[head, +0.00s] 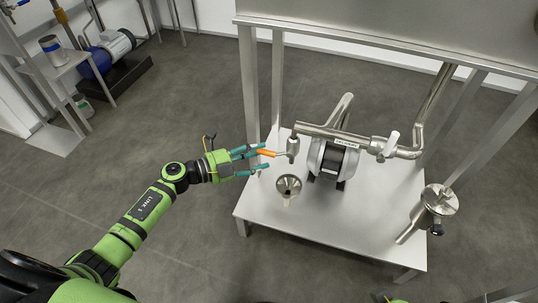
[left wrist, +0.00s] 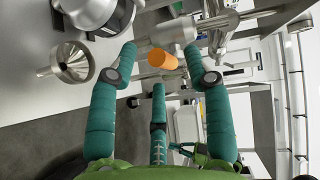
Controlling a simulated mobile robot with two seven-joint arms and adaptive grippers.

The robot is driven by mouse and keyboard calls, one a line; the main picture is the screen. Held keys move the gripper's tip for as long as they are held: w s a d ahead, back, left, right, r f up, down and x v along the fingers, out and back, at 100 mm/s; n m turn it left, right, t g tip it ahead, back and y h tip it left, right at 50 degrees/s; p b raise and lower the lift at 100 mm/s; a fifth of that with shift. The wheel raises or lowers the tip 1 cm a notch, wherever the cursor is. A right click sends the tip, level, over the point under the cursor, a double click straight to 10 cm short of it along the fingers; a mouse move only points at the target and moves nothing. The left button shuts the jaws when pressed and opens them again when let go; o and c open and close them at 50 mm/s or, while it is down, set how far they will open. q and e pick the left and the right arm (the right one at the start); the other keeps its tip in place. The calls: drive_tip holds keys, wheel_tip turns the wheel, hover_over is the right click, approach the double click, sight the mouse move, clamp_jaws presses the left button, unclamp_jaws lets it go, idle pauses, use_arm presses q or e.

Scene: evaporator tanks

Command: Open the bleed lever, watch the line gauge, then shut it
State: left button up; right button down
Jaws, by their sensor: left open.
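The bleed lever has an orange grip (head: 268,152) and sticks out to the left from a small steel valve (head: 293,147) at the left end of the pipe. My left gripper (head: 258,160) is open, with its teal fingers reaching right to the lever. In the left wrist view the orange grip (left wrist: 162,59) lies between the spread fingertips of my left gripper (left wrist: 165,65), nearer the top of the picture; I cannot tell whether either finger touches it. I cannot make out a line gauge with a readable dial.
A steel funnel (head: 289,185) stands below the valve on the metal table (head: 265,208). A round pump (head: 333,162) and a white-handled valve (head: 391,145) are to the right. Table legs rise behind.

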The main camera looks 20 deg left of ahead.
sight(265, 154)
use_arm(q)
drive_tip(key=shift+x, duration=1.5)
use_arm(e)
drive_tip(key=shift+s+r, duration=0.1)
drive_tip(key=shift+r, duration=0.55)
use_arm(q)
clamp_jaws()
drive_tip(key=shift+b, duration=0.35)
